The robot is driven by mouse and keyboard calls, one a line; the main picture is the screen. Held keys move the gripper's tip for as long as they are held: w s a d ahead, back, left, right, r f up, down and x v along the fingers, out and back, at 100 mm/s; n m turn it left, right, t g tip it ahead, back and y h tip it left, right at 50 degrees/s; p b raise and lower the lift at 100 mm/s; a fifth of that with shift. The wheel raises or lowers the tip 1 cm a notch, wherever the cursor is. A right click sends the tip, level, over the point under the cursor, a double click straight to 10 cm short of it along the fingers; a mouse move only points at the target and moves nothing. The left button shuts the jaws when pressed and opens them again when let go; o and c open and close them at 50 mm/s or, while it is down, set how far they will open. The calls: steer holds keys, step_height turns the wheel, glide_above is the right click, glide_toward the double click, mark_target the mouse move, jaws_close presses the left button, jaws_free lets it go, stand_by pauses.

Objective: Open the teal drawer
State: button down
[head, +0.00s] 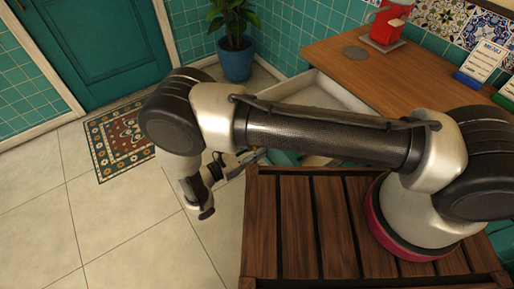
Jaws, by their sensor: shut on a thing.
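My gripper (240,163) shows only in part below my dark forearm, at the left side of the counter. It is shut on what looks like the handle of the teal drawer, though the arm covers most of the contact. A small teal patch (283,157) shows under the forearm beside the gripper and appears to be the drawer's front. A pale, open drawer-like box (322,92) juts from the left side of the wooden counter; my arm hides its near part, so I cannot tell whether it belongs to the teal front.
The wooden counter (405,75) bears a red device (387,22), a grey disc (355,52) and a menu card (482,62). A potted plant (237,58) stands by the tiled wall. A patterned mat (120,138) lies before the teal door (95,45). Floor at lower left is clear.

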steer(key=c, duration=1.1)
jaws_free()
steer(key=v, duration=1.2)
steer(key=shift+f, duration=0.1)
